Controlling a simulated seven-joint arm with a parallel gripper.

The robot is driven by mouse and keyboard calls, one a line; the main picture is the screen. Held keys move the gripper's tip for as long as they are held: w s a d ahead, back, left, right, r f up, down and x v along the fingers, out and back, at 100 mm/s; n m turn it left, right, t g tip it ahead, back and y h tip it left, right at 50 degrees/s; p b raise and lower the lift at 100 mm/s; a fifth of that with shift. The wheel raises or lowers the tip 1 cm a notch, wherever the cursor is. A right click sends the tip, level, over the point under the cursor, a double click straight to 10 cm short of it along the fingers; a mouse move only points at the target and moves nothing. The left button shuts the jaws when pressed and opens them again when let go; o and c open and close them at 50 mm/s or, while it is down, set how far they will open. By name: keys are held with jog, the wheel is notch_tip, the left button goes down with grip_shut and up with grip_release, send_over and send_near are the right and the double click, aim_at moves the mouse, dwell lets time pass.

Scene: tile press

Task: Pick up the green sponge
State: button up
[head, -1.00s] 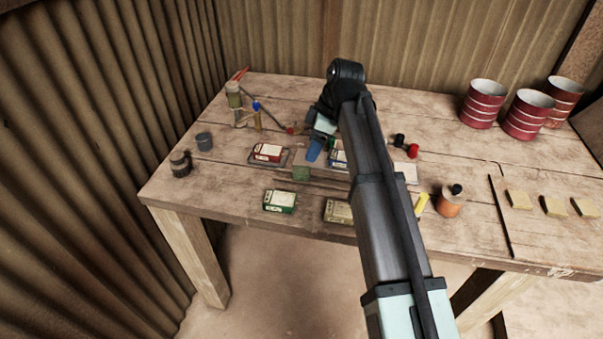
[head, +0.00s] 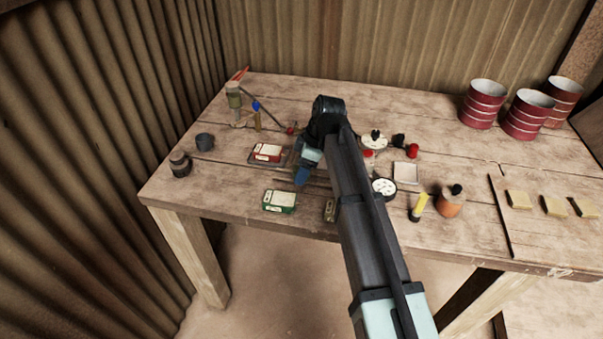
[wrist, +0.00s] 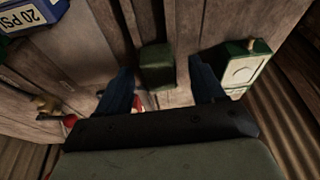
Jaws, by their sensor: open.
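The green sponge (wrist: 156,60) is a small dark green block on the wooden table, seen in the wrist view. It lies between and just ahead of the two blue fingertips of my gripper (wrist: 163,84), with a gap on each side. The gripper is open and holds nothing. In the head view my gripper (head: 302,175) is low over the front left part of the table and hides the sponge.
A green-and-white box (head: 279,201) sits near the front edge, and shows right of the sponge in the wrist view (wrist: 244,66). A red box (head: 267,152) lies behind. A yellow-and-black item (head: 418,207) and an orange jar (head: 450,202) stand right.

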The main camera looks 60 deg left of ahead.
jog(key=shift+c, duration=0.4)
jog(key=c, duration=1)
jog(key=shift+c, duration=0.2)
notch_tip(320, 180, up, 10)
jog(key=o, duration=0.5)
jog(key=c, duration=0.4)
jog(key=shift+w+d+f, duration=0.15)
jog(key=shift+w+d, duration=0.05)
jog(key=shift+w, duration=2.25)
jog(key=shift+w+d+f, duration=0.2)
jog(key=shift+w+d, duration=0.05)
jog(key=shift+w, duration=2.2)
jog(key=shift+w+d+f, duration=0.15)
jog(key=shift+w+d, duration=0.05)
jog(key=shift+w, duration=2.25)
